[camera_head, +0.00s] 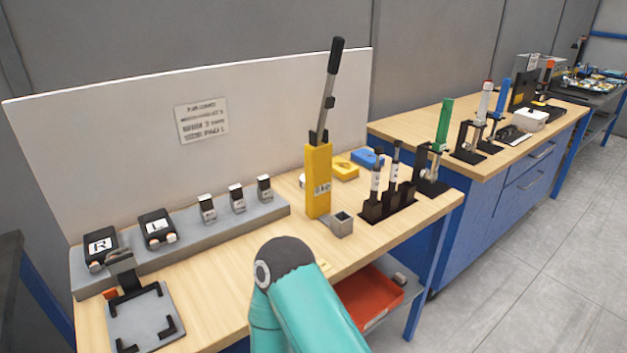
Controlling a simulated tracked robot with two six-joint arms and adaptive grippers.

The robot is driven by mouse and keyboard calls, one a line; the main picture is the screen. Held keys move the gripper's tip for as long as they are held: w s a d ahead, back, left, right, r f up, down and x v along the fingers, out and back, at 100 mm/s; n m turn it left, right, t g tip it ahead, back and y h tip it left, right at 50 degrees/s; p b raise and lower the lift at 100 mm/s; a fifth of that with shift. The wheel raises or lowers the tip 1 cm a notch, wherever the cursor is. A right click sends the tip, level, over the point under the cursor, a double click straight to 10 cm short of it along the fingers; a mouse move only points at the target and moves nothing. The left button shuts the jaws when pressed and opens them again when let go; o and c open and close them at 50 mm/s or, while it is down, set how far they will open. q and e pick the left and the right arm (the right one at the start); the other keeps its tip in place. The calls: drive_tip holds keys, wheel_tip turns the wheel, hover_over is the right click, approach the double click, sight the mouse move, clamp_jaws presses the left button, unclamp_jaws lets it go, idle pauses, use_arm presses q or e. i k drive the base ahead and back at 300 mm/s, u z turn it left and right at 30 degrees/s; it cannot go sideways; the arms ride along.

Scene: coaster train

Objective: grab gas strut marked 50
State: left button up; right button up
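Two thin upright struts with black tops and white labels stand in a black holder (370,212) on the near wooden bench, right of centre. The left strut (376,180) is in front and the right strut (395,160) is just behind it. Their labels are too small to read, so I cannot tell which is marked 50. A teal link of one of my arms rises from the bottom centre, well short of the holder. Neither gripper is in view.
A tall yellow block (318,180) with a black lever stands left of the holder, with a small grey square cup (341,224) beside it. A black clamp stand (431,172) with a green handle stands to the right. A red tray (371,297) sits below the bench top.

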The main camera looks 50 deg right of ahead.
sight(378, 150)
drive_tip(key=z, duration=0.4)
drive_tip(key=i, duration=0.15)
drive_tip(key=u, duration=1.55)
drive_tip(key=k, duration=2.6)
drive_tip(key=z, duration=1.2)
drive_tip(key=i, duration=1.05)
drive_tip(key=z, duration=0.05)
